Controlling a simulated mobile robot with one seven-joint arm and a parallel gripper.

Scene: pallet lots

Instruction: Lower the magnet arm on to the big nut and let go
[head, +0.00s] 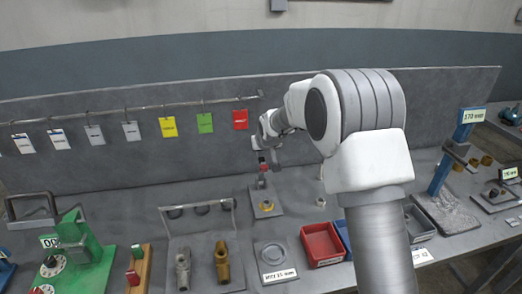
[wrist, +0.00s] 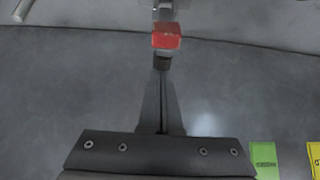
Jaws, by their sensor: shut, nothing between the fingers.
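The big nut (head: 267,206) looks brass-coloured and lies on a grey plate near the middle of the bench in the head view. The magnet arm, with a red block (head: 263,167), stands upright just behind the nut, apart from it. In the wrist view the red block (wrist: 167,37) is at top centre, just beyond my fingertips. My gripper (head: 273,158) is beside the red part in the head view. In the wrist view its fingers (wrist: 162,68) are together and hold nothing. I cannot tell whether they touch the magnet arm. The nut is out of the wrist view.
A rail (head: 130,112) with several coloured tags hangs on the back panel. Brass and grey fittings (head: 222,262) stand left of a round-topped plate (head: 272,252). A red bin (head: 321,243) is to the right. A green device (head: 75,250) is at the far left.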

